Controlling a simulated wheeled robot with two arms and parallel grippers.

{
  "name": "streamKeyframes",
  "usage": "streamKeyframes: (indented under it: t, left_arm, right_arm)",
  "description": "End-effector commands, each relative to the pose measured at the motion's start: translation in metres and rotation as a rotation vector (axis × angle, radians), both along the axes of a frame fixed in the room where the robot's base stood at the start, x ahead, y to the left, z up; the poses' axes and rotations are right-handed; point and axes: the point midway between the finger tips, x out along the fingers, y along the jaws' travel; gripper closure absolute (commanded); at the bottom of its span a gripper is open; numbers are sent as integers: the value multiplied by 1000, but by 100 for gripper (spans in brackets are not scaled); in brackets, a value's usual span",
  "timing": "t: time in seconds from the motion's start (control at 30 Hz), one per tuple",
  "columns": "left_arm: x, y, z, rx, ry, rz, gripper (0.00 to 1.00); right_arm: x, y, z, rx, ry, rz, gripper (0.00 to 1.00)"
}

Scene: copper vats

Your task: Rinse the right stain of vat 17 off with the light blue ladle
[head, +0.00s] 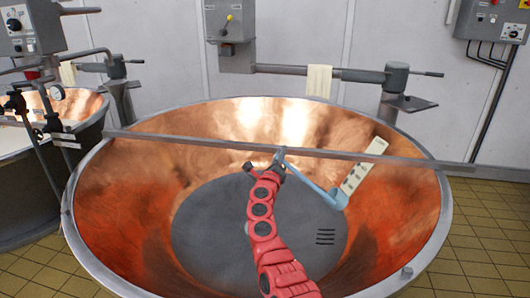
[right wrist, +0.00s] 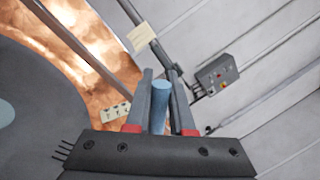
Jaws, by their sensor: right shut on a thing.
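A large copper vat (head: 110,205) with a grey bottom fills the head view; I cannot read a number on it. My right gripper (head: 277,162) reaches over the vat and is shut on the light blue ladle (head: 308,182). The ladle slants down to the right, its bowl end near the right inner wall. In the right wrist view the ladle's handle (right wrist: 160,105) stands between the two fingers. A pale cream strip with dark marks (head: 365,165) lies along the right inner wall, beyond the bowl; I cannot tell whether it is the stain. My left gripper is not in view.
A grey metal bar (head: 400,157) spans the vat from rim to rim, close to my gripper. A pipe (head: 300,70) with a pale cloth (head: 318,81) runs behind. Another vat (head: 35,175) stands at the left. A control box (head: 492,20) hangs at the upper right.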

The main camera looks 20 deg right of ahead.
Motion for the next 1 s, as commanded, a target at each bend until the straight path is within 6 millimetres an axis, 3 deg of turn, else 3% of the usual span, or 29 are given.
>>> streamKeyframes:
  t: [0.03, 0.6, 0.8, 1.0]
  left_arm:
    - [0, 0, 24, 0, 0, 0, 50]
    - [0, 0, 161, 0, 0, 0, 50]
    - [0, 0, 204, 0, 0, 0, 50]
    - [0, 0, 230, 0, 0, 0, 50]
  right_arm:
    - [-5, -9, 22, 40, -22, -2, 100]
    - [-53, -98, 136, 506, -278, -6, 100]
    - [-67, -123, 166, 644, -349, -7, 100]
    - [-75, -139, 180, 733, -395, -7, 100]
